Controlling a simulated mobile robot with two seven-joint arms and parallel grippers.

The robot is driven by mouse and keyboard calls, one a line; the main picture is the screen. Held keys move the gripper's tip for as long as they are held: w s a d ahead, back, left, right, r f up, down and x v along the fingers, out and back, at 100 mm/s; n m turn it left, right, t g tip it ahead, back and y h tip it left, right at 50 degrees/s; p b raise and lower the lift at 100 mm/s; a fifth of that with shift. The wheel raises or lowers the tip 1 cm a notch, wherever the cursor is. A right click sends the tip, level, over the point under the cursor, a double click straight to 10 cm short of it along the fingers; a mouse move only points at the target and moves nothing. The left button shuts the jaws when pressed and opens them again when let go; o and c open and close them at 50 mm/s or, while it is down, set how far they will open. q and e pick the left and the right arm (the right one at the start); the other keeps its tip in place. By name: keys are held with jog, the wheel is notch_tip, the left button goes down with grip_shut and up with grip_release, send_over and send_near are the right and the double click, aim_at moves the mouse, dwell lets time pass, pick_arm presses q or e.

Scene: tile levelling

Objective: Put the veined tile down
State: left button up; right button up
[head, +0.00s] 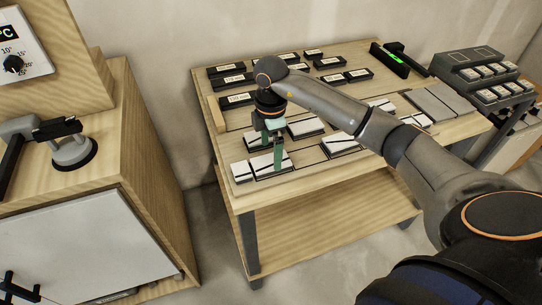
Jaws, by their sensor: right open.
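A white tile with dark veins (266,167) lies near the front left corner of the wooden table (330,178). My right gripper (273,150) points down over it from behind, with its greenish fingers apart. The fingers are at or just above the tile's far edge; I cannot tell whether they touch it. Other white tiles with dark marks, such as one tile (305,128) to the right, look similar.
Several labelled black blocks (229,81) stand at the back of the table. Grey slabs (437,102) and a rack (480,75) are at the right. A wooden cabinet (150,150) with a suction-cup tool (73,150) stands left, across a floor gap.

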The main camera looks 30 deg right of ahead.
aim_at(271, 161)
notch_tip(271, 161, up, 8)
jog(key=shift+r, duration=0.2)
